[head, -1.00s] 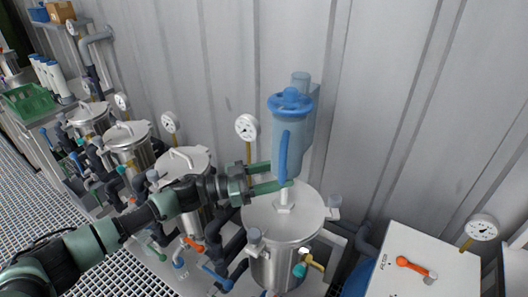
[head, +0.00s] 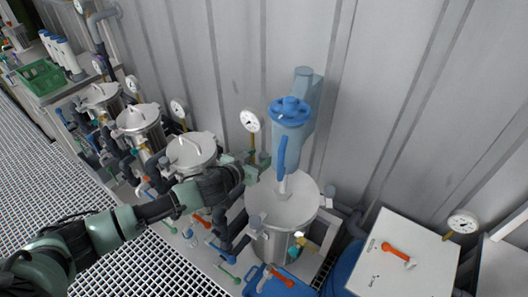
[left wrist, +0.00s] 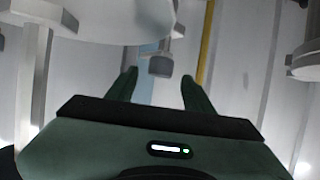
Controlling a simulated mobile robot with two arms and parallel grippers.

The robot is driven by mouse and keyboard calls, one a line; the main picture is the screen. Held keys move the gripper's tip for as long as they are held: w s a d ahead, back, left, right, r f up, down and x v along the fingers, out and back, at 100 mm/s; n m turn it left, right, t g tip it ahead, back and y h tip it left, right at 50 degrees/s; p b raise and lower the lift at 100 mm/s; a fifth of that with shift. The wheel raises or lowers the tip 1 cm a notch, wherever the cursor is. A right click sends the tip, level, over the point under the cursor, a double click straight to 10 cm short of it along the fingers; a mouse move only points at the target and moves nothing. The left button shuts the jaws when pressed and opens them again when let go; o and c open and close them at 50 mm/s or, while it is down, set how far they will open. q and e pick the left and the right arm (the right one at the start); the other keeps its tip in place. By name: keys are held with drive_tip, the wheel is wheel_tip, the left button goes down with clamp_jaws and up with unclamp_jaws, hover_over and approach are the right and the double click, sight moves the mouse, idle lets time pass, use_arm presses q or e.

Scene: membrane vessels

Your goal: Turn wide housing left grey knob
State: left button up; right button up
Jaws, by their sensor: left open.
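The wide steel housing (head: 285,203) stands right of centre in the head view, with a round lid. Grey knobs sit on its rim at the front left (head: 255,221) and at the right (head: 329,191). My left gripper (head: 253,164) is open beside the lid's back-left edge. In the left wrist view a grey knob (left wrist: 160,66) shows between and beyond the two spread fingers. It appears apart from them. Which rim knob it is, I cannot tell for certain. My right gripper is not in view.
A blue jug-like vessel (head: 290,122) stands behind the lid by the wall. A pressure gauge (head: 250,120) rises close to my left gripper. Smaller steel vessels (head: 192,152) line up leftward. A white box with an orange handle (head: 397,251) is at the right.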

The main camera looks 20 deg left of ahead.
sight(263, 154)
use_arm(q)
drive_tip(key=shift+x, duration=1.55)
clamp_jaws()
